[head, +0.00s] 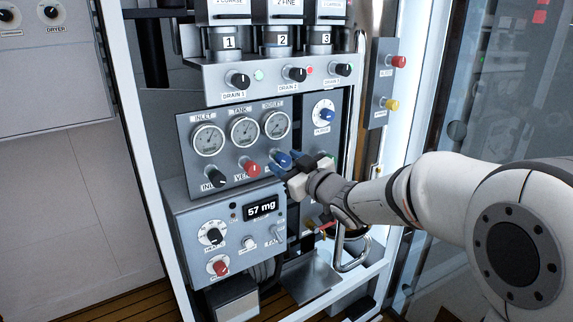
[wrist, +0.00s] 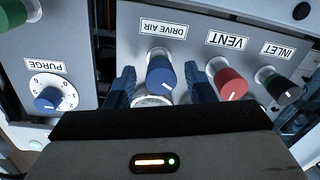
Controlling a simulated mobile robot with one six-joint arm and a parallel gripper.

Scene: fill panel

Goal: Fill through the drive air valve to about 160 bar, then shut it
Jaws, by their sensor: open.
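The drive air valve is a blue knob (wrist: 161,76) under a label reading DRIVE AIR, upside down in the wrist view. In the head view the blue knob (head: 283,160) is partly covered by my gripper. My gripper (wrist: 155,92) is open, with one blue finger on each side of the blue knob; I cannot tell whether they touch it. In the head view my gripper (head: 291,169) is at the panel's lower right. Three gauges, INLET (head: 208,139), TANK (head: 244,131) and OUTLET (head: 276,124), sit above the knobs; their needles are too small to read.
The red VENT knob (wrist: 229,82) is close beside one finger, with the black INLET knob (wrist: 279,87) beyond it. The blue PURGE knob (wrist: 47,99) is on the other side. A box with a "57 mg" display (head: 261,208) stands below the gauge panel.

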